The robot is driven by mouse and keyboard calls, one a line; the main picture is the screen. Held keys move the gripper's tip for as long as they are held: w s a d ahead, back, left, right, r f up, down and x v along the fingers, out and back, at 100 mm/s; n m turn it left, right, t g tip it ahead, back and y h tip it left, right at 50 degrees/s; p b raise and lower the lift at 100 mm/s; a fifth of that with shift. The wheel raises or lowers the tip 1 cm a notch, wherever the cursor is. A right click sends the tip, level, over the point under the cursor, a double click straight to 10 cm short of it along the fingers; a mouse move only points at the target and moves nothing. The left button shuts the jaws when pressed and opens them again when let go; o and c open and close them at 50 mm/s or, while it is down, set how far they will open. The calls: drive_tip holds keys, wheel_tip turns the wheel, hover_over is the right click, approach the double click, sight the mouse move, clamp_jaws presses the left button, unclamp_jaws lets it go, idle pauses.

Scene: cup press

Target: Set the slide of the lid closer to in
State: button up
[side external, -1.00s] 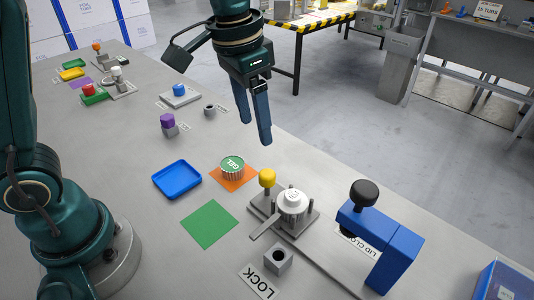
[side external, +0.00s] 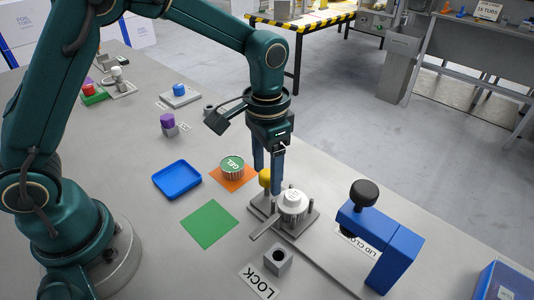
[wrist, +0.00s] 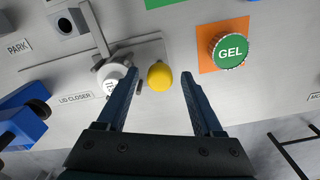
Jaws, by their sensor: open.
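The lid closer is a blue bridge-shaped press (side external: 395,255) with a black knob (side external: 363,192) on top. Its grey slide plate (side external: 308,226) lies outside the bridge, to its left, on a rail. A yellow knob (side external: 265,178) stands on the slide beside a white-topped cup (side external: 293,202). They show in the wrist view too, the yellow knob (wrist: 159,76) and the white cup (wrist: 113,84). My gripper (side external: 267,182) is open and points down at the yellow knob. In the wrist view the knob appears between the two fingers; contact is not visible.
A green-topped GEL jar (side external: 232,167) stands on an orange mat close behind the slide. A grey lever (side external: 266,229) extends from the cup's holder. A grey socket block (side external: 278,259) stands in front. A blue tray (side external: 177,180) and green mat (side external: 209,224) lie to the left.

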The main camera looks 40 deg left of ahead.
clamp_jaws()
drive_tip(key=shift+r, duration=0.1)
idle(1.2)
